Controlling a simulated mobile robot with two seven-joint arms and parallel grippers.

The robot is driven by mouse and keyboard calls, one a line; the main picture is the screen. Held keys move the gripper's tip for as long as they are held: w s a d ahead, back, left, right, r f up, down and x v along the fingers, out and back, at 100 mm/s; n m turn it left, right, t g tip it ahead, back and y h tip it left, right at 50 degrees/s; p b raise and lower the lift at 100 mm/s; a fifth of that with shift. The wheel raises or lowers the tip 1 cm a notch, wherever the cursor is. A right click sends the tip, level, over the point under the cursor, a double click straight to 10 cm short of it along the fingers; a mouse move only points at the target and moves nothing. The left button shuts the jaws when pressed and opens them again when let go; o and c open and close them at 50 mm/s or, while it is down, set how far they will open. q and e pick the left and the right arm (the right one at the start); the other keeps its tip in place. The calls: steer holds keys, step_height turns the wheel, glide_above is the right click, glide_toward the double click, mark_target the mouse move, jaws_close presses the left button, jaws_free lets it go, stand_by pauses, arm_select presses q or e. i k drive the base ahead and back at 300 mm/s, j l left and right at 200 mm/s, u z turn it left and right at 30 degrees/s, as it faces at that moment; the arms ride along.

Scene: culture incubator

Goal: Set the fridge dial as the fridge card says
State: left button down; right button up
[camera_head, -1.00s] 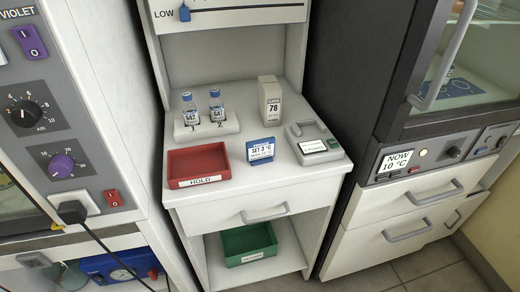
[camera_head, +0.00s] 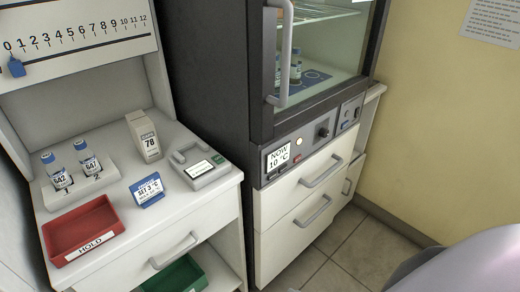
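The fridge (camera_head: 262,60) is dark with a glass door and a long grey handle (camera_head: 284,50). Its front panel has a display (camera_head: 278,157) reading NOW 10 °C, a small lit round lamp (camera_head: 298,142) and a black dial (camera_head: 322,131). The dial's markings are too small to read. A blue-framed card (camera_head: 147,189) stands on the white counter at the left and reads SET 3 °C; its smaller line is not legible. Neither gripper is in view.
The counter also holds a red HOLD tray (camera_head: 82,229), two blue-capped vials in a white rack (camera_head: 75,190), a box marked 78 (camera_head: 144,137) and a grey device (camera_head: 199,167). White drawers (camera_head: 305,195) are below the fridge panel. Floor (camera_head: 325,262) before them is clear.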

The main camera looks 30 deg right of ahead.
mark_target(324, 132)
steer(key=z, duration=1.35)
